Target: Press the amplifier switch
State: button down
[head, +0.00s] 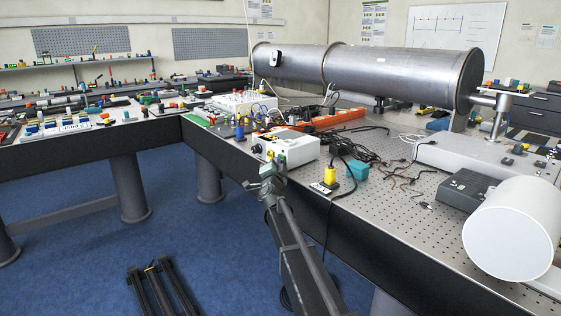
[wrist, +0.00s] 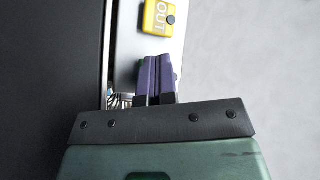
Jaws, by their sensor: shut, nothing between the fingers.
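The amplifier appears to be the white box (head: 298,150) at the near edge of the metal table in the head view, with a dark knob and a small yellow patch on its front. In the wrist view its white face (wrist: 127,40) carries a yellow label (wrist: 159,17) reading "OUT". My gripper (head: 270,160) is right in front of the box. Its purple fingers (wrist: 153,62) are together and empty, pointing at the face below the label. A bit of green shows beside the fingers; I cannot tell whether it is the switch. Contact with the face cannot be told.
A large metal cylinder (head: 375,68) lies along the table behind. An orange power strip (head: 337,119), loose black cables (head: 365,148), a teal box (head: 358,170) and a yellow plug (head: 330,175) are near the amplifier. A white cylinder (head: 512,230) is at the right. Blue floor lies left of my arm.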

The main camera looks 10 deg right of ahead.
jog(key=shift+s+a, duration=0.35)
jog(key=shift+a, duration=0.15)
jog(key=shift+a, duration=0.1)
jog(key=s+a, duration=0.1)
jog(key=a, duration=0.1)
jog(key=s+a, duration=0.1)
jog(key=a, duration=0.1)
jog(key=shift+s+a, duration=0.1)
jog(key=shift+s, duration=0.1)
dwell(0.5)
